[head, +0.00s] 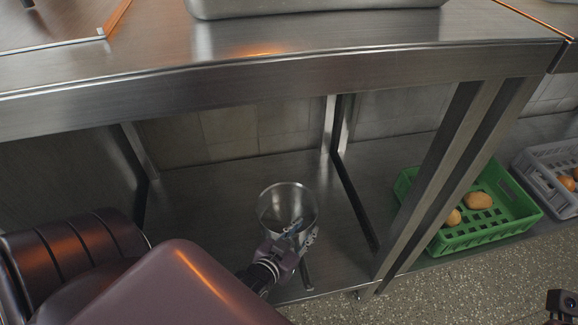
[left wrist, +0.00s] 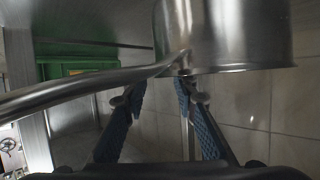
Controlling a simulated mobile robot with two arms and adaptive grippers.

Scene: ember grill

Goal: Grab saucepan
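The steel saucepan (head: 285,197) stands on the lower shelf under the counter. Its long handle points toward the shelf's front edge. In the left wrist view the saucepan (left wrist: 225,35) fills the top right, and its handle (left wrist: 95,82) runs off to the left. My left gripper (head: 301,232) reaches in from the front at the pan's near side and hides part of its wall. In the wrist view the left gripper (left wrist: 160,86) has its blue fingers spread, with the handle's root just beyond the tips. A dark part at the head view's bottom right corner may be my right gripper (head: 562,302); its fingers are unclear.
The steel counter (head: 250,88) overhangs the shelf (head: 215,195). Slanted legs (head: 455,180) stand right of the pan. Beyond them are a green crate (head: 495,235) with potatoes and a grey crate (head: 550,190). The shelf around the pan is otherwise clear.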

